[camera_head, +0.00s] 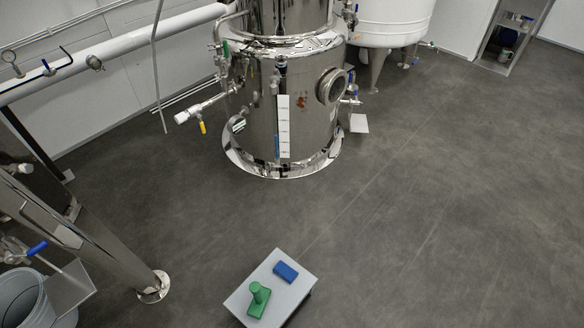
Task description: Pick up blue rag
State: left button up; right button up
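The blue rag (286,272) is a small, flat blue block-like shape. It lies on the far right part of the top of a light grey box-like stand (297,294) at the bottom middle of the head view. A green object (259,299) with an upright rounded handle stands beside it on the same top, nearer and to the left, apart from the rag. Neither of my grippers shows in the head view.
A shiny steel tank (300,115) stands beyond the stand, with pipes and valves on its left. A steel post (90,245) and a grey bucket (30,300) are at the left. A white tank (393,22) is at the back. The dark floor (450,190) at right is clear.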

aim_at(281, 269)
jog(key=j+z, duration=0.2)
jog(key=z, duration=0.3)
jog(key=j+z, duration=0.15)
jog(key=z, duration=0.3)
jog(key=k+j+z, duration=0.1)
jog(key=z, duration=0.4)
jog(key=k+j+z, duration=0.1)
jog(key=z, duration=0.4)
jog(key=k+j, duration=0.45)
